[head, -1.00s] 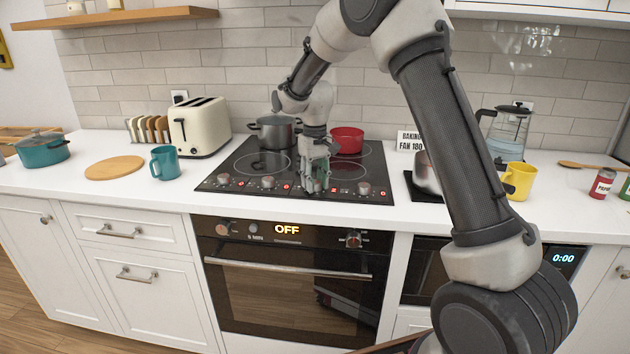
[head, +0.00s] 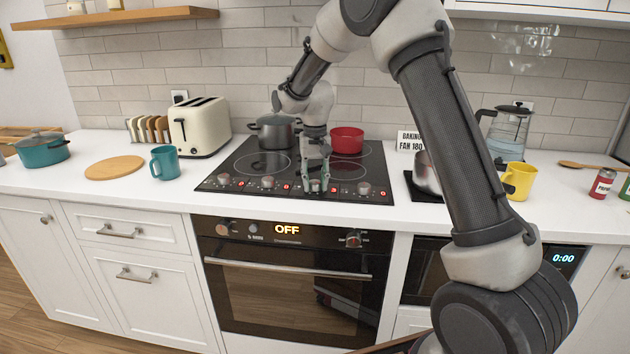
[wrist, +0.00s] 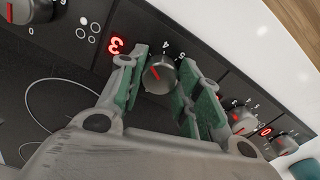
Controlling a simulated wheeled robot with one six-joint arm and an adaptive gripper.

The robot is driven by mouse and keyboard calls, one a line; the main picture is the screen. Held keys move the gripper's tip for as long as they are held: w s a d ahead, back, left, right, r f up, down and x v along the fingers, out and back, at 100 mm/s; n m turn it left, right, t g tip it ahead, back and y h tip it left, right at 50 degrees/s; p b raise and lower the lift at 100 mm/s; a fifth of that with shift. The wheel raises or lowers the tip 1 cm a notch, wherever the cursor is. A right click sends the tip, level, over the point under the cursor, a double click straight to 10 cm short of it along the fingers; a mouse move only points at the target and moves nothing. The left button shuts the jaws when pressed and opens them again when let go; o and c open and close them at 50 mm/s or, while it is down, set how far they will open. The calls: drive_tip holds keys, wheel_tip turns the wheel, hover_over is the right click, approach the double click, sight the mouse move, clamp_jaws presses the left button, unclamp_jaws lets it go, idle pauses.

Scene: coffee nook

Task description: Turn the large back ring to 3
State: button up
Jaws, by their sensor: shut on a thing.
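The black glass hob (head: 225,172) has a row of knobs along its front edge. My gripper (head: 316,187) points down at the third knob from the left, with its jaws closed around it. In the wrist view, my gripper (wrist: 160,82) has one green-padded finger on each side of this grey knob (wrist: 160,73), which carries a red pointer line. The numbers 4 and 5 show on the panel beside it. A red display digit (wrist: 116,45) next to the knob reads 3, seen turned over. My fingers hide part of the dial.
Other knobs (wrist: 238,121) stand close by, with a display (wrist: 265,131) reading 0. A grey pot (head: 272,133) and a red pot (head: 347,140) stand at the back of the hob. The oven (head: 290,260) below shows OFF.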

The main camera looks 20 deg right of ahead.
sight(315, 182)
drive_tip(key=shift+w+r, duration=0.1)
drive_tip(key=o, duration=1)
drive_tip(key=shift+o, duration=0.2)
wheel_tip(315, 182, up, 12)
